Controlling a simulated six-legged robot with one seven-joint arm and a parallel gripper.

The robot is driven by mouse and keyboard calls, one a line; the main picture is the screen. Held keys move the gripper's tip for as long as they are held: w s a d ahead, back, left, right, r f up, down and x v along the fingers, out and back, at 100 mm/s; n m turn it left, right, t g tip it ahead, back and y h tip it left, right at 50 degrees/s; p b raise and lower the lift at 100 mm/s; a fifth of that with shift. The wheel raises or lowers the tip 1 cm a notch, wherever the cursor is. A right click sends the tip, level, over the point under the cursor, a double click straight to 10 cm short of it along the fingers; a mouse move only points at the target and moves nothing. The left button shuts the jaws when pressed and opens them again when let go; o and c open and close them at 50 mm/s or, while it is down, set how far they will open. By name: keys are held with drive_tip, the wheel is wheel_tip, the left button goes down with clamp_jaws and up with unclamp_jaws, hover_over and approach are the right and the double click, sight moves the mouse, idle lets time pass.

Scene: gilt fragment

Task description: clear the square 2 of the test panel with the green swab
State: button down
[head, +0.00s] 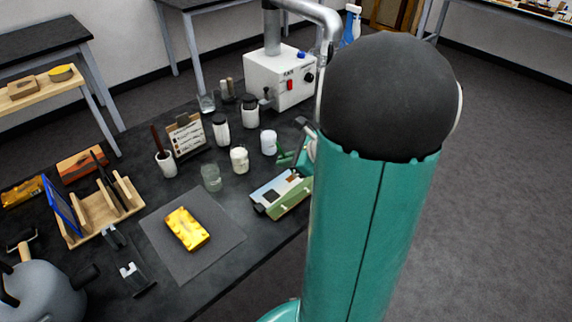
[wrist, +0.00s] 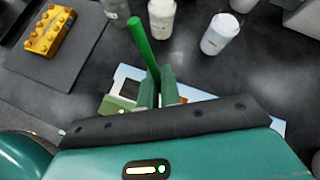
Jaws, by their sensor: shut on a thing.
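The test panel (head: 290,205) lies near the table's right edge in the head view, partly behind my arm. Pale, dark and green areas show on it, but I cannot read any numbers. In the wrist view the panel (wrist: 118,103) is largely covered by my gripper. My gripper (wrist: 158,92) is shut on the green swab (wrist: 143,45), a thin green stick slanting up and left from between the fingers. The swab's working end is hidden, so I cannot tell whether it touches the panel or which square is under it.
A yellow studded fragment (head: 187,229) lies on a grey mat (head: 215,251) left of the panel. White-lidded jars (head: 239,160) and a glass (head: 211,178) stand behind. A white box with a pipe (head: 278,80) stands at the back. A wooden rack (head: 95,220) is at left.

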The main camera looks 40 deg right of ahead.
drive_tip(key=shift+r, duration=0.65)
drive_tip(key=shift+f, duration=0.1)
drive_tip(key=shift+w+f, duration=0.5)
drive_tip(key=shift+f, duration=0.25)
drive_tip(key=shift+w+f, duration=0.5)
drive_tip(key=shift+f, duration=0.2)
drive_tip(key=shift+f, duration=0.5)
drive_tip(key=shift+d, duration=0.1)
drive_tip(key=shift+d, duration=1.15)
